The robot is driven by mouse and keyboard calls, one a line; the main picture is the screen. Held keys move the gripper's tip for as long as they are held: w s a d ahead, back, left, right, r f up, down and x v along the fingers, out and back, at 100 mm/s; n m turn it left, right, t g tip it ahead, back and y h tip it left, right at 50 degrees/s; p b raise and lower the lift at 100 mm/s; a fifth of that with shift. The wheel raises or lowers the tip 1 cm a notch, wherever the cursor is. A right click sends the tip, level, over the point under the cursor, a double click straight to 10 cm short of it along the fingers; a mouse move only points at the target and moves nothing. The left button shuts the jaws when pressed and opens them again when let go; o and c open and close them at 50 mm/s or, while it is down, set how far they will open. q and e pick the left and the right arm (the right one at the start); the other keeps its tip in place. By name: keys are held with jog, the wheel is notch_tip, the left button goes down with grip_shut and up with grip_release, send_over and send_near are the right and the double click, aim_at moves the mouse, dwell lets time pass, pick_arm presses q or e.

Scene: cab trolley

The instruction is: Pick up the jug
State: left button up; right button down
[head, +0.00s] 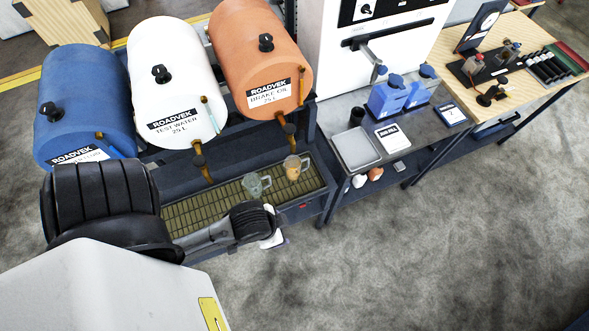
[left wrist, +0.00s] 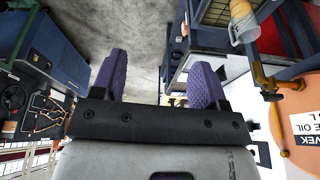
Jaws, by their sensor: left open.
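Two clear handled jugs stand upright on the slatted drip tray (head: 200,214) in the head view. The amber-looking jug (head: 295,168) is below the orange drum's tap, and the greenish jug (head: 254,186) is to its left. One jug (left wrist: 243,22) shows upside down at the top right of the left wrist view; its contents are unclear. My left gripper (left wrist: 158,78) is open with purple fingers, nothing between them. In the head view it (head: 272,240) is mostly hidden behind my wrist, near the tray's front edge, apart from the jugs. My right gripper is not in view.
Blue (head: 80,105), white (head: 172,85) and orange (head: 258,55) drums lie above the tray, with taps hanging down. A bench (head: 352,150) with blue devices (head: 388,97) stands to the right. The floor in front is clear.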

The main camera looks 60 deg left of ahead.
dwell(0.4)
pick_arm(q)
jog(key=o, duration=0.6)
